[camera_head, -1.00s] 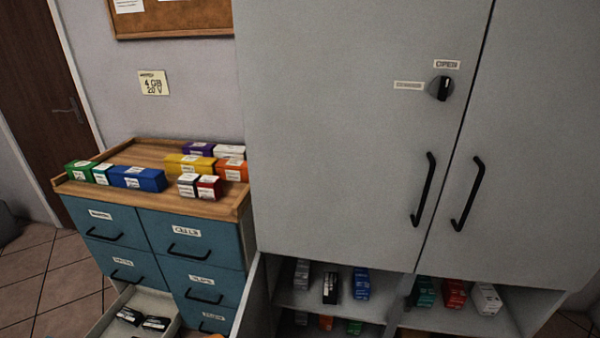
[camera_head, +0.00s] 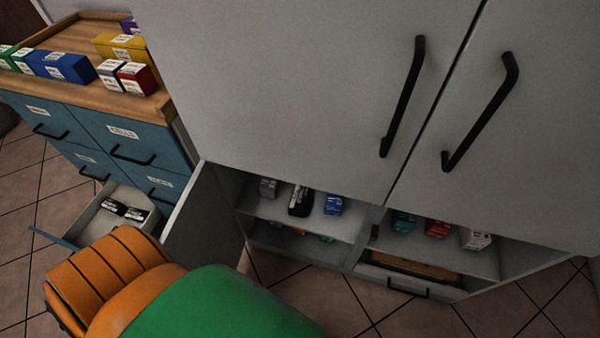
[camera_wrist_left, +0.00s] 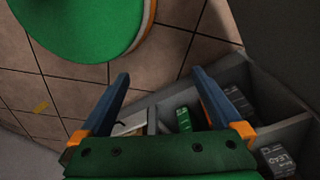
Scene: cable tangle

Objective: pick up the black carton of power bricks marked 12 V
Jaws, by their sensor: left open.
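A black carton with a white label (camera_head: 299,201) stands on the cabinet's upper open shelf at left, between a grey carton (camera_head: 267,188) and a blue carton (camera_head: 333,205). Two more black cartons with white labels (camera_head: 112,207) (camera_head: 136,215) lie in the pulled-out drawer. The markings are too small to read in the head view. My left gripper (camera_wrist_left: 160,76) shows in the left wrist view with its blue fingers wide apart and nothing between the tips. A green carton (camera_wrist_left: 184,119) and grey, labelled cartons (camera_wrist_left: 238,101) lie beyond it. My right gripper is not in view.
An open cabinet door (camera_head: 205,220) stands between the drawer (camera_head: 95,226) and the shelves. More cartons stand on the wooden top (camera_head: 75,43). Tiled floor (camera_head: 350,300) is clear before the cabinet.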

